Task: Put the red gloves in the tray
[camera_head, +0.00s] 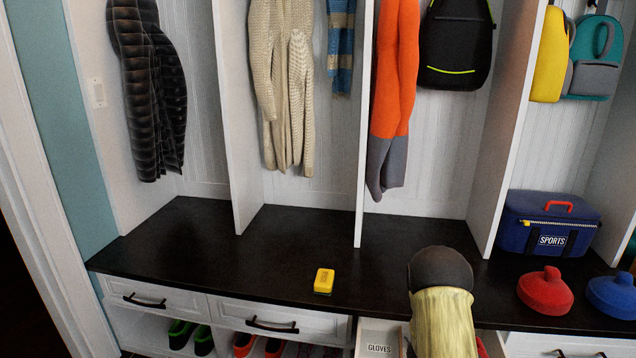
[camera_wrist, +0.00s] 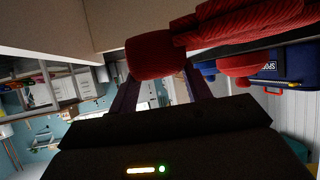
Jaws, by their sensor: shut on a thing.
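The red gloves (camera_wrist: 155,55) show in the wrist view as a ribbed red shape, with a long ribbed part reaching to the upper right. My gripper (camera_wrist: 159,76) is shut on them; its dark fingers stand on either side of the red cloth. In the head view my arm hides the gripper, and only a small bit of red (camera_head: 482,348) shows beside the arm at the bottom edge. A white tray-like box labelled GLOVES (camera_head: 376,329) is at the bottom of the head view, at the bench's front, partly hidden by my arm. Its inside is not clearly visible.
The dark bench top (camera_head: 200,245) is mostly clear at left. A yellow block (camera_head: 324,281) lies near its front edge. Tall white dividers (camera_head: 500,130) rise behind.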

